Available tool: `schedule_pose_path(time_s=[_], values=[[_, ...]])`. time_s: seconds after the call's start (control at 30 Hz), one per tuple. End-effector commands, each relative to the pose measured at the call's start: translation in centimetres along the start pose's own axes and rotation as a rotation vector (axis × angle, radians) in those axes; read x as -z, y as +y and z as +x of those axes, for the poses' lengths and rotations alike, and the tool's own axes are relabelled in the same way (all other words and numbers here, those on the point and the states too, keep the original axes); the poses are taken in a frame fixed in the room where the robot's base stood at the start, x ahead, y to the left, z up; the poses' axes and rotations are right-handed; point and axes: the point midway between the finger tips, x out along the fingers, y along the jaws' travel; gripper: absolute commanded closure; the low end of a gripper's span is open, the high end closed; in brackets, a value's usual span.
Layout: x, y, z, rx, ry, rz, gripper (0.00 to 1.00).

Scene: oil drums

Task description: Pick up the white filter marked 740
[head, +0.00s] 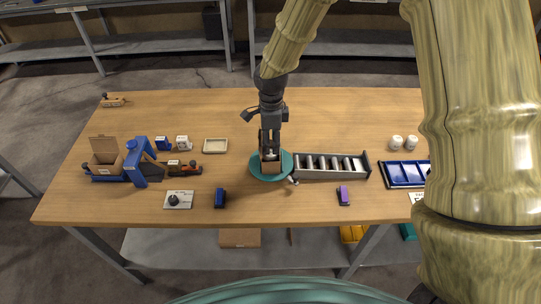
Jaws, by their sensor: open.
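Two small white cylinders, possibly the filters, stand side by side at the right back of the table: a left white cylinder (396,142) and a right white cylinder (411,143). Any marking such as 740 is too small to read. My gripper (270,150) points down at the middle of the table, well to the left of both cylinders. It is open, over a brown holder on a round teal base (285,173). A small pale thing shows between or behind the fingers; I cannot tell what it is.
A grey divided rack (330,176) stands just right of the teal base. A blue tray (405,173) lies in front of the white cylinders. A beige dish (215,146), a blue press-like tool (138,160) and an open cardboard box (105,165) are left. The back middle is clear.

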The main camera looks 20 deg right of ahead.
Motion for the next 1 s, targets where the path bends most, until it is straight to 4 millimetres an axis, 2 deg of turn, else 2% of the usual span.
schedule_pose_path(time_s=[0.23, 0.7, 1.0], values=[[-0.1, 0.1, 0.9, -0.002, 0.000, -0.002, 0.52], [-0.1, 0.3, 5.0, -0.001, 0.001, -0.003, 0.52], [-0.1, 0.3, 5.4, 0.000, 0.000, -0.001, 0.52]])
